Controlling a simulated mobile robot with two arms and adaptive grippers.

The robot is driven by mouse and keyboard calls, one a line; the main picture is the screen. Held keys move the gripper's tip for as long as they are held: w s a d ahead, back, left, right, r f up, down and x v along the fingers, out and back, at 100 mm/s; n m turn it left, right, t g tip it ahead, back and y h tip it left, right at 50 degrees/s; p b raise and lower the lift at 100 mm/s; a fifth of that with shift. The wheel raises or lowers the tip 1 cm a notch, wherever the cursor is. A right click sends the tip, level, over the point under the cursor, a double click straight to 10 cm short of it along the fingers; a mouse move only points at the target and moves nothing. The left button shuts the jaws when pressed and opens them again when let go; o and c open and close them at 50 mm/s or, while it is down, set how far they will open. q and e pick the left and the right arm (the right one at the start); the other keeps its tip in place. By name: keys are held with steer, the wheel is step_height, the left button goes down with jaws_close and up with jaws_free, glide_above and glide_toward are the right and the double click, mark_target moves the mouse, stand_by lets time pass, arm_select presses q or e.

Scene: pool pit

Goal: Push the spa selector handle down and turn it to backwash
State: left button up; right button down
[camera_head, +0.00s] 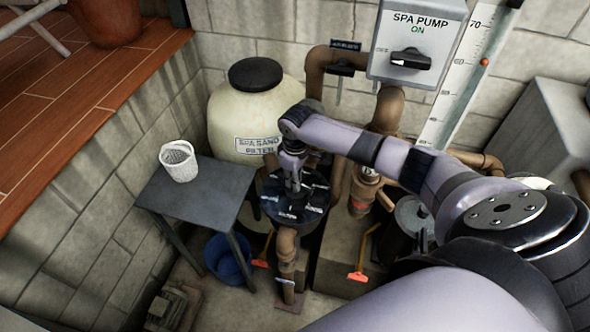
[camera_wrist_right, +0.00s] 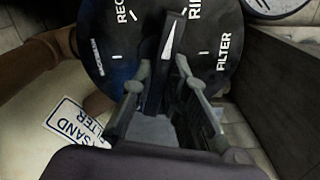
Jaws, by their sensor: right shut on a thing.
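The spa selector valve has a round black dial (camera_head: 300,212) with white labels, in front of the spa sand filter. In the right wrist view the dial (camera_wrist_right: 112,62) shows parts of labels starting "REC" and "RI", plus "FILTER" at right and a blurred label at left. The black handle (camera_wrist_right: 171,42) bears a white pointer, which points up between "REC" and "RI", nearer "RI". My right gripper (camera_wrist_right: 168,78) is shut on the handle, one finger on each side. In the head view my right gripper (camera_head: 292,188) reaches down over the dial. My left gripper is not in view.
The cream sand filter tank (camera_head: 232,112) stands behind the dial. A grey table (camera_head: 215,205) with a white basket (camera_head: 179,161) is at left, a blue bucket (camera_head: 228,262) beneath it. Brown pipes (camera_head: 388,110) and the spa pump switch box (camera_head: 418,40) are behind.

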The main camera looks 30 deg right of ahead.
steer(key=n, duration=0.4)
steer(key=shift+s+f+n, duration=0.1)
steer(key=shift+n, duration=0.3)
steer(key=n, duration=0.4)
steer(key=shift+n, duration=0.3)
steer(key=c, duration=1.4)
jaws_free()
steer(key=shift+c, duration=0.2)
step_height(320, 180, up, 3)
steer(key=shift+r+p, duration=0.1)
steer(key=shift+p, duration=0.95)
steer(key=shift+r, duration=1.95)
